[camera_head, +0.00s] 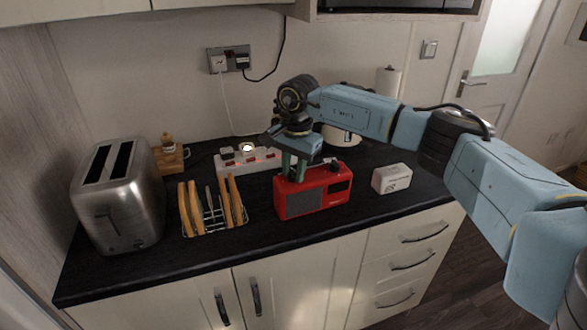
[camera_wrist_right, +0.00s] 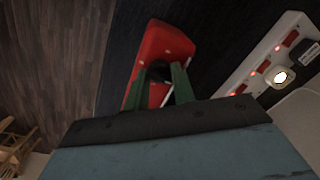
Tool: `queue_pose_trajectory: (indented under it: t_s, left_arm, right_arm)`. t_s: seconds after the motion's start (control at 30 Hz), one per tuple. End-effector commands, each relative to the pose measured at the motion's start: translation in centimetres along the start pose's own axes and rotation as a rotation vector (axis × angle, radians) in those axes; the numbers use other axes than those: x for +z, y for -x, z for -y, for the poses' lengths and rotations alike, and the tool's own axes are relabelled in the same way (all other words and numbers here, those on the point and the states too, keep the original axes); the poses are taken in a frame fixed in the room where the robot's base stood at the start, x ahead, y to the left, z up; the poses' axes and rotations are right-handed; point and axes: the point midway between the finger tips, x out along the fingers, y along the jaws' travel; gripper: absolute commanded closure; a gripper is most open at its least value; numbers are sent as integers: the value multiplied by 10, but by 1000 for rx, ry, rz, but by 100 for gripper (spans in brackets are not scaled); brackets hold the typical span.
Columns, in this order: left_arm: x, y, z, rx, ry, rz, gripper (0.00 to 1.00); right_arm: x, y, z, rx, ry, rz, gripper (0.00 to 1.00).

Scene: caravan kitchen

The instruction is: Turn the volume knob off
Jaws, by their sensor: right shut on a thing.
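A red radio (camera_head: 312,192) stands on the dark worktop, its dark speaker panel facing the front. My right gripper (camera_head: 294,176) points down at the left part of the radio's top, with its green fingers against it. My left gripper is not in view.
A steel toaster (camera_head: 118,200) and a toast rack (camera_head: 212,212) stand to the left of the radio. A power strip (camera_head: 248,160) with lit switches lies behind. A small white box (camera_head: 391,179) stands to the right. The worktop's front strip is clear.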

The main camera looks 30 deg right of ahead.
Motion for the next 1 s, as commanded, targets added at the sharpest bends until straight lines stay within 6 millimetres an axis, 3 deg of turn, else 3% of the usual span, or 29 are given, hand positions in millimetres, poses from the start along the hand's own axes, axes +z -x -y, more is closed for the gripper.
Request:
queue_pose_trajectory:
  t_s: [0.17,0.2,0.33,0.73,1.0]
  left_arm:
    - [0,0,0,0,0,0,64]
    - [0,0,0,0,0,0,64]
    - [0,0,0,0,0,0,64]
    - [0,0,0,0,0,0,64]
    - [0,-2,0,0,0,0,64]
  right_arm:
    - [1,-1,0,0,0,2,97]
    - [1,-1,0,1,0,2,69]
    - [1,-1,0,1,0,2,53]
    - [0,9,1,-3,-1,0,53]
    - [0,64,1,-5,0,-1,53]
